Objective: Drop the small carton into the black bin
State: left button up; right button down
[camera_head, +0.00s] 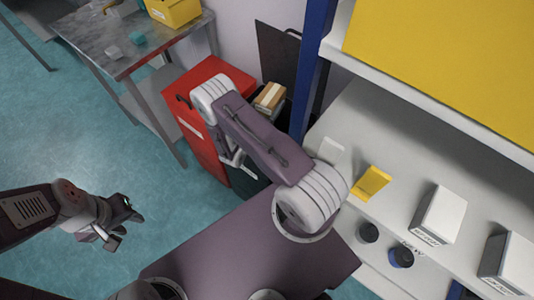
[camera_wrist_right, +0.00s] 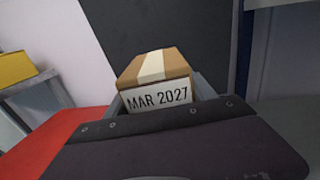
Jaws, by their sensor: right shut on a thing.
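The small carton is brown with a pale tape strip; it shows in the head view (camera_head: 270,96) beyond my right arm. In the right wrist view the carton (camera_wrist_right: 155,75) has a white label reading "MAR 2027". My right gripper (camera_wrist_right: 160,98) is shut on it, with grey finger parts at both sides. The black bin (camera_head: 247,182) stands right of the red bin, partly hidden behind my right arm. The carton appears over the black bin; its height above it cannot be told. My left gripper (camera_head: 122,222) is empty, fingers apart, over the floor.
The red bin (camera_head: 199,110) stands directly left of the black bin. A dark panel (camera_head: 277,55) leans on the wall behind. A shelf unit at right holds white boxes (camera_head: 439,214), a yellow packet (camera_head: 370,183) and dark jars. A metal table (camera_head: 90,37) is at upper left.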

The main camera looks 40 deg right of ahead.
jog(key=f+b, duration=0.1)
jog(key=f, duration=0.1)
jog(key=f+b, duration=0.3)
jog(key=shift+w+d+f, duration=0.1)
jog(key=shift+d+f, duration=0.15)
jog(key=shift+f, duration=0.15)
jog(key=shift+a+f+b, duration=0.1)
jog(key=shift+f+b, duration=0.1)
jog(key=shift+b, duration=0.2)
jog(key=shift+c, duration=1.2)
grip_release()
jog(key=v, duration=0.9)
